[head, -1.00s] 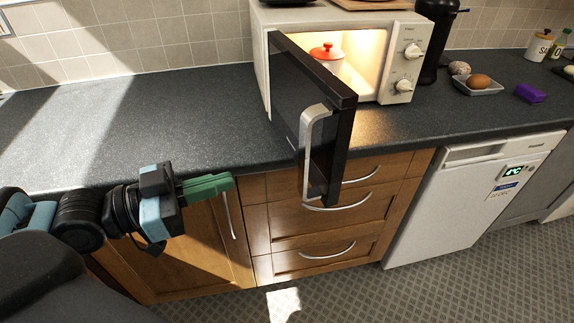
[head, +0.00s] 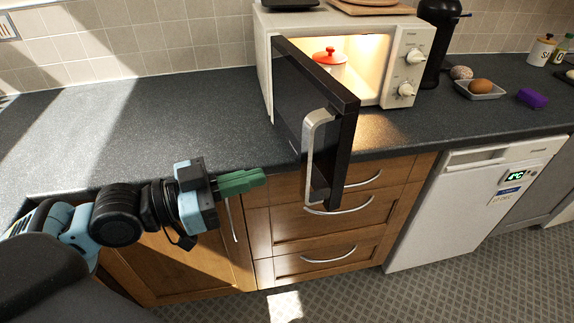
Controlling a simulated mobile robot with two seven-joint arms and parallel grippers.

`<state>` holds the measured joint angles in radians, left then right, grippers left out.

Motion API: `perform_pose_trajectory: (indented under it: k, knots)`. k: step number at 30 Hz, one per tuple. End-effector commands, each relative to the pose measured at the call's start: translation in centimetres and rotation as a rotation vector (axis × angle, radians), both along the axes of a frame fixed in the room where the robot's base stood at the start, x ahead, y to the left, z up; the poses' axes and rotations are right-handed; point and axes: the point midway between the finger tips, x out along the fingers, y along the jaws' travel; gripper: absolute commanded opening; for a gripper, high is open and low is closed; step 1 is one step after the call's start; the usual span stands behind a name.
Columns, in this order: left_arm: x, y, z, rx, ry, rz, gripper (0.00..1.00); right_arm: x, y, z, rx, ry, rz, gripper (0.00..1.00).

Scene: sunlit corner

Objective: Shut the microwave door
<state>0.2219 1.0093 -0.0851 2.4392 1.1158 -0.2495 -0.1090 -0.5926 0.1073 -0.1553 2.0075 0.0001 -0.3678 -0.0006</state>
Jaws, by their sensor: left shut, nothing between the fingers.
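The white microwave (head: 402,70) stands on the dark worktop, its lit inside showing a white pot with a red lid (head: 329,58). Its black door (head: 292,92) is hinged on the left and stands wide open, sticking out past the worktop's front edge. A silver handle (head: 309,150) is on the door's outer face, which faces left. My left gripper (head: 262,177) has green fingers, shut and empty. It is to the left of the door's handle, apart from it, in front of the drawers. My right gripper is not in view.
Wooden drawers (head: 315,228) with curved handles are below the door. A white dishwasher (head: 460,200) is to the right. The worktop left of the microwave is clear (head: 150,120).

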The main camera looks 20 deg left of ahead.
Motion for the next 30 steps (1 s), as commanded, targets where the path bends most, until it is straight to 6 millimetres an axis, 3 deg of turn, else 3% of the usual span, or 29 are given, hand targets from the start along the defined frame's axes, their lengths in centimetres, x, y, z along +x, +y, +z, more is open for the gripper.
perform_pose_trajectory:
  k: [18, 30]
  knots:
    - [4.4, -4.6, 0.2, -0.001, -0.004, 0.0, 0.0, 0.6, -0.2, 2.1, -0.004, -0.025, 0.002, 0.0]
    - [4.8, -5.0, 0.0, 0.002, -0.001, 0.0, 0.0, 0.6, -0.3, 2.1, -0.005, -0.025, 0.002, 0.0]
